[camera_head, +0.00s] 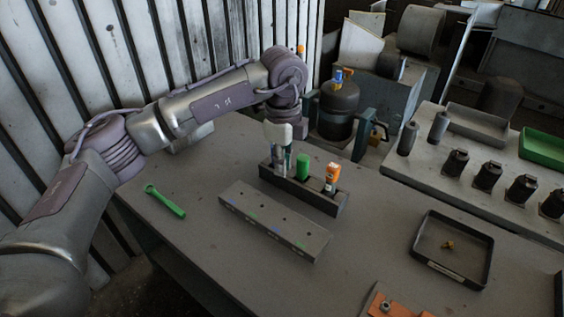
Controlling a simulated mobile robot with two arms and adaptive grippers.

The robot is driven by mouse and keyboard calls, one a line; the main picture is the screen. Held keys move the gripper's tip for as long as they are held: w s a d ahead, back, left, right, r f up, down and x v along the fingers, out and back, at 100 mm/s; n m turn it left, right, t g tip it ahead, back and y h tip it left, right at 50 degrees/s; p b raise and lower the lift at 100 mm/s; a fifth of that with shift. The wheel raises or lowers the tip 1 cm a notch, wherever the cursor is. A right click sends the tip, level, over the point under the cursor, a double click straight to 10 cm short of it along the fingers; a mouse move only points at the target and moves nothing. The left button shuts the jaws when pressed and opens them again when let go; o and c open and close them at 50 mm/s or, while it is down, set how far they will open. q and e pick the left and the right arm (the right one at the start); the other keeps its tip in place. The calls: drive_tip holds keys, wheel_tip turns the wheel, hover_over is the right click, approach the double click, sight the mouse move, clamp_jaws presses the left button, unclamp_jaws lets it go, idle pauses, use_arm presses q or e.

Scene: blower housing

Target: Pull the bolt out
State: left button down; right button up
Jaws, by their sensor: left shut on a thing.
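My left gripper (281,168) points down at the left end of a dark holder (318,200) on the table. It is shut on a slim item there, mostly hidden by the fingers; I cannot tell what it is or whether it is clear of the holder. An orange block (377,304) with a dark round fitting shows at the bottom edge, partly cut off. A small brass-coloured piece (448,245) lies in a black tray (424,264). I cannot tell whether either is the bolt. My right gripper is not in view.
A green cylinder (303,167) and an orange-and-white bottle (332,178) stand in the holder. A grey block with small holes (275,221) lies in front. A green wrench (165,202) lies at left. Black parts (488,171) stand on a bench at right. The table's front middle is clear.

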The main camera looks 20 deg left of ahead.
use_arm(q)
drive_tip(key=shift+r+p, duration=1.35)
drive_tip(key=shift+r, duration=1.15)
